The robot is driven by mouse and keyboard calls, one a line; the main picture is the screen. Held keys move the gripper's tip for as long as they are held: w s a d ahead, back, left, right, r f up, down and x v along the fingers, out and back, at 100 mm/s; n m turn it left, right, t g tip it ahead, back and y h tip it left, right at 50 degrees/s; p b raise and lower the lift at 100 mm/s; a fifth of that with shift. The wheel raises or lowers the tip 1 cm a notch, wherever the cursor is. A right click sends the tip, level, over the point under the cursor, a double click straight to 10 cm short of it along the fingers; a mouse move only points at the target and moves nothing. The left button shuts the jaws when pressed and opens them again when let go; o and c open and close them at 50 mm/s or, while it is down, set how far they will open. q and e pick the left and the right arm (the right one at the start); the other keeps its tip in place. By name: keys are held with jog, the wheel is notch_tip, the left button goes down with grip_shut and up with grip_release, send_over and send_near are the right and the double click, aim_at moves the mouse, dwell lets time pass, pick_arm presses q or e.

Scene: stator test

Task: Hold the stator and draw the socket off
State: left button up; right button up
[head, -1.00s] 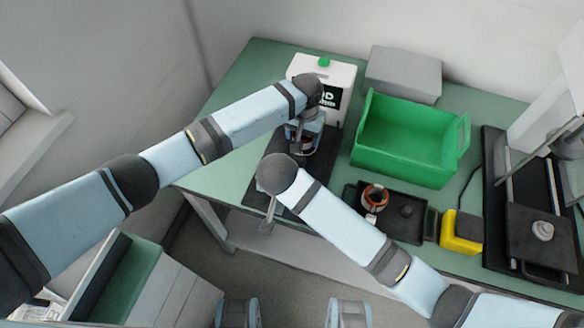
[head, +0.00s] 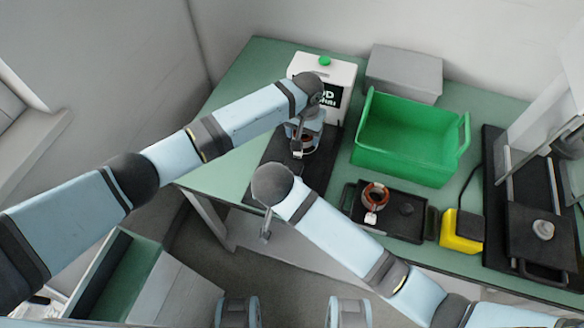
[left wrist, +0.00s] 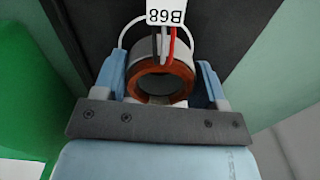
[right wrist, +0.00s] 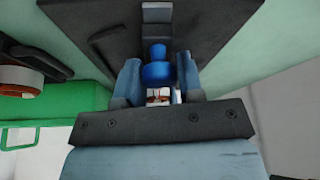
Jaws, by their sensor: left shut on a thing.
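The stator (head: 308,148), a copper-brown ring, is in my left gripper (head: 303,132) above the black mat. In the left wrist view, the stator (left wrist: 160,68) sits between the two blue fingers of my left gripper (left wrist: 160,80). In the right wrist view, a blue piece (right wrist: 157,72), which looks like the socket, is between the fingers of my right gripper (right wrist: 158,80). Whether they press on it is unclear. In the head view the right wrist hides most of that gripper.
A white box with a green button (head: 325,62) stands behind the black mat (head: 275,160). A green bin (head: 400,150) is to the right. A black tray (head: 405,225) in front of it holds another stator (head: 374,193). A yellow block (head: 460,230) stands beside the tray.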

jog(key=o, duration=0.3)
jog(key=shift+o, duration=0.2)
